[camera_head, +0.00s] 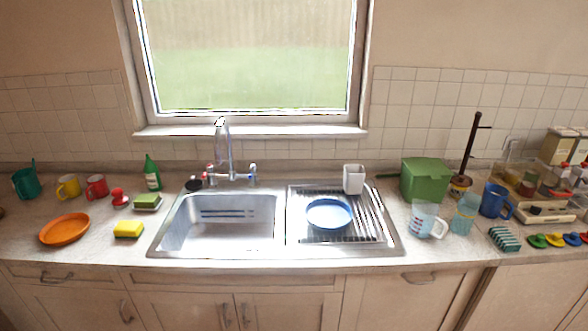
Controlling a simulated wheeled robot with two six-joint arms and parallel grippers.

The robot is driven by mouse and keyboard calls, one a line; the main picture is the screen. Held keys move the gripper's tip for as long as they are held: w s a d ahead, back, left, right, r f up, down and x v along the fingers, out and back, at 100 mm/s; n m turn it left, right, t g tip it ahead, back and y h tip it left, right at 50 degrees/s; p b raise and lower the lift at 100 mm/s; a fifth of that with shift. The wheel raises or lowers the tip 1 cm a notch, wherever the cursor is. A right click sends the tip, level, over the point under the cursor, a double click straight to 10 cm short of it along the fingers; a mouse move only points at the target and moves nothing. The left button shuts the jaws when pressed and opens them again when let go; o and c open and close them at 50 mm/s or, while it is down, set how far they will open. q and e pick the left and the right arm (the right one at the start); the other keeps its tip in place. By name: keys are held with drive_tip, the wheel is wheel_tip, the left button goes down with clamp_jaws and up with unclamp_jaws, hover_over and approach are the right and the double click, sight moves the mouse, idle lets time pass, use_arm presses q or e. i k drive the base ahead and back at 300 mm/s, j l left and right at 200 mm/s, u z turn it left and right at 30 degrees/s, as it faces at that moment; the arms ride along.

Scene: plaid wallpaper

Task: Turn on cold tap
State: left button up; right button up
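The chrome tap (223,150) rises behind the sink, with a tall curved spout over the left basin. Its handle with a red mark (209,171) is on the left of the spout. Its handle with a blue mark (252,170), the cold one, is on the right. Both handles are small in the head view, and I cannot tell how far either is turned. No water stream is visible under the spout. The metal sink basin (178,235) looks empty. Neither of my grippers shows in this view.
A drying rack (365,233) right of the basin holds a blue bowl (329,213) and a white container (353,179). A green bottle (152,173) stands left of the tap. A green box (425,179) and cups are to the right. The counter's front edge is clear.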

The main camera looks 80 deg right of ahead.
sight(252, 167)
drive_tip(key=z, duration=2.3)
drive_tip(key=j+z, duration=0.15)
drive_tip(key=z, duration=0.15)
drive_tip(key=j+z, duration=0.1)
drive_tip(key=z, duration=0.2)
